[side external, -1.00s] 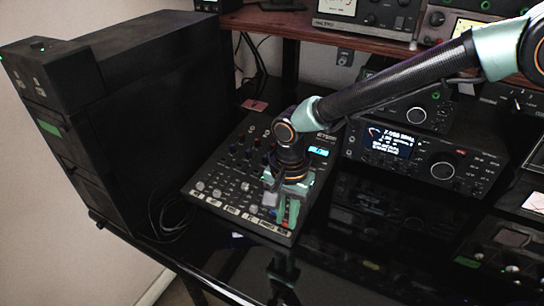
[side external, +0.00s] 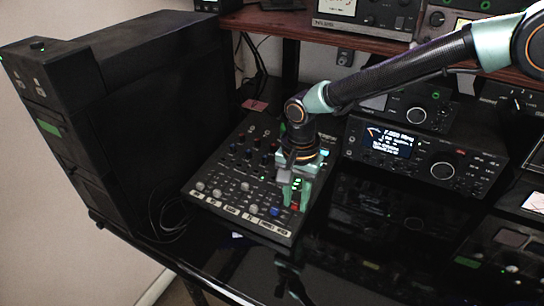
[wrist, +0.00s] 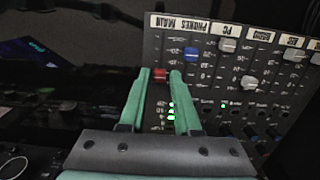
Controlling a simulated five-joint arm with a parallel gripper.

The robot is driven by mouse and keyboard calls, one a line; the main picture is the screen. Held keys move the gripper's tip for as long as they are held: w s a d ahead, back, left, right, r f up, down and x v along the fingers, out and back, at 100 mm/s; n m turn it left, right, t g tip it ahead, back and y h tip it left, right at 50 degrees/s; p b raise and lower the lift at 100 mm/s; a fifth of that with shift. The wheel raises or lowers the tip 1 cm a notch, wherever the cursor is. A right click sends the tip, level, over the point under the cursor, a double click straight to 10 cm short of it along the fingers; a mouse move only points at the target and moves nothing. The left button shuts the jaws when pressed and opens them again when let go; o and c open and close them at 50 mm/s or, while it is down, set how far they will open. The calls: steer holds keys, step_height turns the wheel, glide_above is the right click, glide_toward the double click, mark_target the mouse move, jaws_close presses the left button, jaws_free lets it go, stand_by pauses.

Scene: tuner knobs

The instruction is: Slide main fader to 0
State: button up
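The main fader has a red cap (wrist: 160,76), in the wrist view under the upside-down MAIN label (wrist: 168,22). My gripper (wrist: 160,73) has its two green fingers apart, one on each side of the red cap. Thin gaps seem to show beside the cap; firm contact is not visible. In the side view my gripper (side external: 296,206) reaches down onto the right edge of the mixer (side external: 215,180), with the red cap low between its fingers. The scale beside the fader is too blurred to read fully.
A blue fader cap (wrist: 191,54) is right beside the main fader, nearer the labels. White caps (wrist: 228,45) stand further along. Green level lights (wrist: 172,110) glow between my fingers. A black radio (side external: 425,155) stands right of the mixer, a dark cabinet (side external: 130,110) left.

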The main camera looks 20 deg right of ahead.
mark_target(298, 202)
step_height(298, 202, up, 12)
stand_by(0.7)
steer(key=s+d+r+n+t, duration=0.1)
steer(key=d+r+n, duration=0.1)
steer(key=d+r, duration=0.35)
steer(key=s+d+r+n+t, duration=0.1)
steer(key=s+d+r+n, duration=0.15)
steer(key=d, duration=0.65)
steer(key=s+d+n+t, duration=0.3)
steer(key=s+d, duration=0.6)
steer(key=d, duration=0.3)
steer(key=shift+d+n+t, duration=0.3)
steer(key=shift+n, duration=0.45)
steer(key=shift+r, duration=0.15)
